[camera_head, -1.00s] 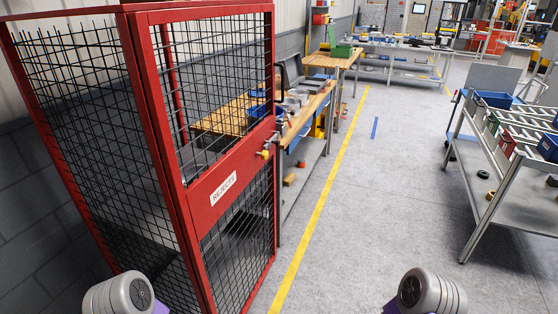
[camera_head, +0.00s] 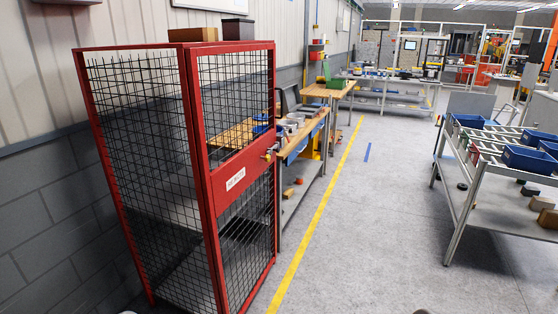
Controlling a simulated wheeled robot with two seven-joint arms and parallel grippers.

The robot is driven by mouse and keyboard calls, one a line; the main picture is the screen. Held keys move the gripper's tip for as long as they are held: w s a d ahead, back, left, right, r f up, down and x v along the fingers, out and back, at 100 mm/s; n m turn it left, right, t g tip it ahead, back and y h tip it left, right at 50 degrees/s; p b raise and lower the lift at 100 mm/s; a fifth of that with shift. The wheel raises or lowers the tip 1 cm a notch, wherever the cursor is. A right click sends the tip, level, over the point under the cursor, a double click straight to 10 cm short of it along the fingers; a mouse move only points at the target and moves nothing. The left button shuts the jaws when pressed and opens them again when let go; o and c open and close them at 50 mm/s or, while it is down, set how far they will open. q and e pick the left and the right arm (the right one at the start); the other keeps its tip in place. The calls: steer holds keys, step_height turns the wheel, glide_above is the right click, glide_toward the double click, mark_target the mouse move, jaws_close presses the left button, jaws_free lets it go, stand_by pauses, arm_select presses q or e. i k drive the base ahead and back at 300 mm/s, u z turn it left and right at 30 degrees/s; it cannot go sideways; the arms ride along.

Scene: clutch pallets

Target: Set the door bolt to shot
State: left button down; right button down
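A red mesh cage (camera_head: 197,180) stands at the left, with a white label on its door's red middle band (camera_head: 238,177). The door looks closed. The door bolt (camera_head: 268,155) shows as a small yellowish piece at the door's right edge, at the band's height. It is too small to tell whether it is shot or drawn. Neither of my grippers is in view. Only slivers of grey, probably my arms, show at the bottom edge.
Two boxes (camera_head: 222,31) sit on top of the cage. A wooden workbench (camera_head: 305,125) stands behind it along the wall. A rack with blue bins (camera_head: 530,160) stands at the right. The grey floor between, with a yellow line (camera_head: 318,215), is clear.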

mark_target(277, 150)
steer(key=z, duration=0.65)
steer(key=i, duration=1.95)
steer(key=u, duration=1.05)
steer(key=i, duration=0.3)
steer(key=u, duration=0.2)
